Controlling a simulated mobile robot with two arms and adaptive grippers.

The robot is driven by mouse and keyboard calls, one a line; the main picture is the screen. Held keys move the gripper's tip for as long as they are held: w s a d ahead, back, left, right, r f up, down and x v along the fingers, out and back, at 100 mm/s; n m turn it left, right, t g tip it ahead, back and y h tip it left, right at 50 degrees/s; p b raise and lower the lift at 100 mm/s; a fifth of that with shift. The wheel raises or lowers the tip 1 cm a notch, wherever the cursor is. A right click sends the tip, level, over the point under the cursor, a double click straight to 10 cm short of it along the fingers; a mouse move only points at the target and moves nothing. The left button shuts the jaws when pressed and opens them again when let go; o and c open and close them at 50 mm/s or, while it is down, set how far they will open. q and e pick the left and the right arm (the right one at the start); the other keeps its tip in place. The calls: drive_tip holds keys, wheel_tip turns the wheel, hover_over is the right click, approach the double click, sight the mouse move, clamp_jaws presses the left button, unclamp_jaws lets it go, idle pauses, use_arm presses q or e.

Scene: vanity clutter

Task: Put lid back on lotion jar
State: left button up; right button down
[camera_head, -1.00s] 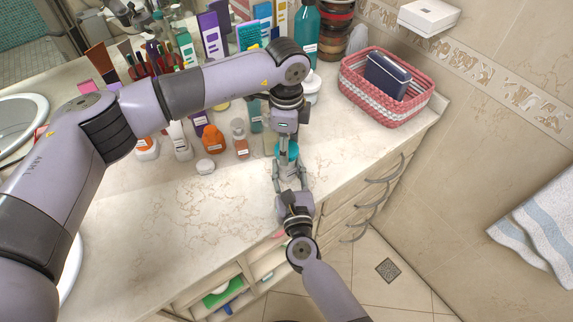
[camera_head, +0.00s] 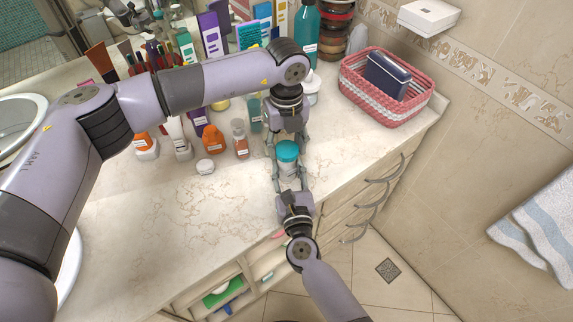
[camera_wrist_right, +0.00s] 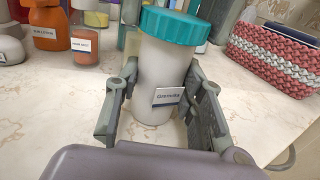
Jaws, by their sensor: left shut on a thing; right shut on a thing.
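The lotion jar (camera_wrist_right: 160,80) is a pale upright cylinder with a small label. Its teal lid (camera_head: 287,152) sits on top of the jar's mouth, and the lid also shows in the right wrist view (camera_wrist_right: 185,26). I cannot tell whether it is fully tightened. My right gripper (camera_head: 289,187) is shut on the jar's body from the front, with one finger on each side. My left gripper (camera_head: 288,141) reaches in from behind and is shut on the lid, its fingers at the lid's sides. The lid's far side is hidden.
A pink and white woven basket (camera_head: 350,88) with a dark blue case stands at the back right. Several bottles, including an orange one (camera_head: 212,140), and a small white jar (camera_head: 205,166) stand left of the grippers. The front left counter is clear.

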use_arm(q)
drive_tip(key=m, duration=0.6)
drive_tip(key=shift+w+m, duration=0.15)
drive_tip(key=shift+m, duration=0.25)
use_arm(e)
drive_tip(key=shift+s+a, duration=0.1)
drive_tip(key=shift+a, duration=0.05)
use_arm(q)
drive_tip(key=m, duration=0.4)
drive_tip(key=shift+d, duration=0.1)
drive_tip(key=m, duration=1)
drive_tip(key=shift+m, duration=0.3)
drive_tip(key=m, duration=1)
drive_tip(key=shift+m, duration=0.3)
drive_tip(key=m, duration=0.9)
drive_tip(key=shift+f+m, duration=0.1)
drive_tip(key=shift+m, duration=0.3)
drive_tip(key=o, duration=1.4)
drive_tip(key=shift+c, duration=0.2)
